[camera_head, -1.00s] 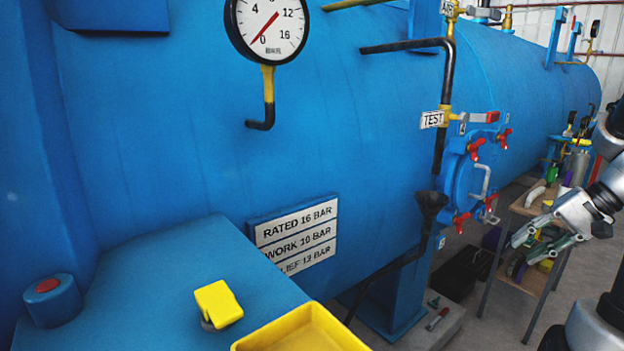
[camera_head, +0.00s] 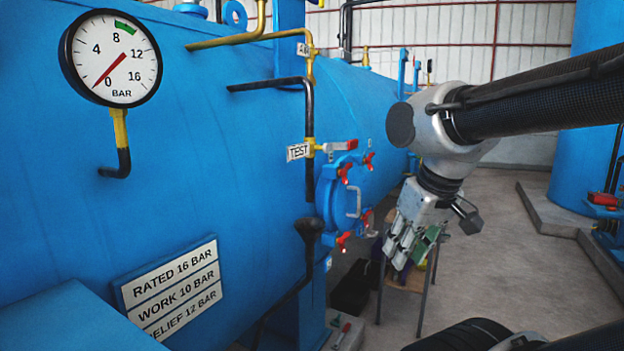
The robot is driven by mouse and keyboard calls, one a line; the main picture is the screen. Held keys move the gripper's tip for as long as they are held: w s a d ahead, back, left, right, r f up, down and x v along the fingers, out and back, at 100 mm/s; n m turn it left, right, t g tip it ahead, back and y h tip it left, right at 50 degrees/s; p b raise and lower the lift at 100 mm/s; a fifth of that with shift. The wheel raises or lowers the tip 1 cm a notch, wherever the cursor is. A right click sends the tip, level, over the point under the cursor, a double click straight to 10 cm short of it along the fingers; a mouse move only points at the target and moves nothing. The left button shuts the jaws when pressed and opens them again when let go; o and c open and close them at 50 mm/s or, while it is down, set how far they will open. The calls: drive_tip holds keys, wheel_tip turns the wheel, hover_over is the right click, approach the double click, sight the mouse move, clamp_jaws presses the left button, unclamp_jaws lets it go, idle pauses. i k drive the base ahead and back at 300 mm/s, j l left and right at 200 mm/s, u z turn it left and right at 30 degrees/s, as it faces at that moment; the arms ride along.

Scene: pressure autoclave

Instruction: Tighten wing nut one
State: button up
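A round blue hatch door (camera_head: 340,208) sits on the side of the big blue vessel. Red wing nuts stand around its rim: one at upper left (camera_head: 345,173), one at upper right (camera_head: 368,161), one at lower left (camera_head: 344,240) and one at lower right (camera_head: 366,217). The number tags are too small to read, so I cannot tell which nut is one. My gripper (camera_head: 402,254) hangs pointing down, right of the hatch in the picture. Its fingers look apart with nothing between them, and it appears clear of the nuts.
A black pipe with a red-handled valve and TEST tag (camera_head: 298,152) runs left of the hatch. A pressure gauge (camera_head: 110,58) reads near 0. A small table (camera_head: 408,280) stands behind my gripper. Open floor (camera_head: 500,240) lies to the right.

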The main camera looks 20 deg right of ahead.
sight(368, 161)
drive_tip(key=l+z, duration=0.35)
drive_tip(key=i+l+z, duration=0.1)
drive_tip(key=z, duration=0.25)
drive_tip(key=i+l+z, duration=0.1)
drive_tip(key=z, duration=0.25)
drive_tip(key=l, duration=0.15)
